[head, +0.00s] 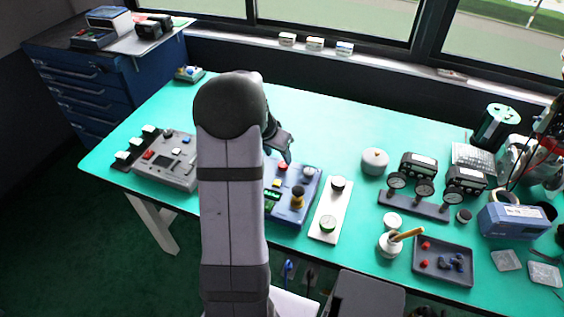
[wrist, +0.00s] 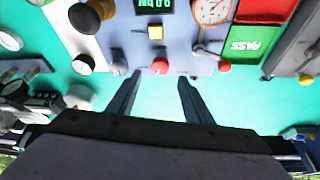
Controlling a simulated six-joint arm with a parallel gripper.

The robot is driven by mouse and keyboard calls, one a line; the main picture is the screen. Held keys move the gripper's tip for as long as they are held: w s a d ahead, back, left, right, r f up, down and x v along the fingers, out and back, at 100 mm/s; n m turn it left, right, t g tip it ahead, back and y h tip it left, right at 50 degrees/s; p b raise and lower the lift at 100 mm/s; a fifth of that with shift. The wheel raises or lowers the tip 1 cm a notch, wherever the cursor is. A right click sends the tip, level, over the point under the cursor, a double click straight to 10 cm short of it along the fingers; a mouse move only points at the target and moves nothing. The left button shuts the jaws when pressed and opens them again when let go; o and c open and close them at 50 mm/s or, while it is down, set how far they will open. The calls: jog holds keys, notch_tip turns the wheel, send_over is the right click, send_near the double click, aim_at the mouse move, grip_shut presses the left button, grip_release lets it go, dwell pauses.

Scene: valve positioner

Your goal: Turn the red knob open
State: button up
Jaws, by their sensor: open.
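The blue valve positioner box (head: 283,212) lies on the teal table, partly hidden behind my arm in the head view. A red knob (head: 283,167) is near its far edge; it also shows in the wrist view (wrist: 160,66). My gripper (wrist: 158,78) is open and empty. Its two fingertips lie to either side of the red knob in the wrist view, with the knob slightly beyond them. I cannot tell the height gap; no contact is visible. A second red part (wrist: 224,66) is farther right in the wrist view, beside a metal stem.
A grey control box (head: 165,170) is left. Bare table lies beyond the box.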

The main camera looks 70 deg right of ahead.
aim_at(283, 164)
jog(key=shift+p+x, duration=0.75)
jog(key=shift+x, duration=2.65)
jog(key=c, duration=1.1)
jog(key=shift+o, duration=0.2)
jog(key=shift+a, duration=0.1)
jog(key=n+p, duration=0.1)
jog(key=p, duration=0.1)
jog(key=n+t+p, duration=0.1)
jog(key=p, duration=0.1)
jog(key=shift+s+r+n, duration=0.1)
jog(key=shift+r+n, duration=0.2)
jog(key=shift+n, duration=0.1)
jog(key=n+p, duration=0.1)
jog(key=p, duration=0.3)
jog(key=shift+t+p, duration=0.3)
jog(key=shift+p, duration=0.25)
jog(key=shift+f+n+p, duration=0.35)
jog(key=shift+n+p, duration=0.05)
jog(key=shift+p, duration=0.35)
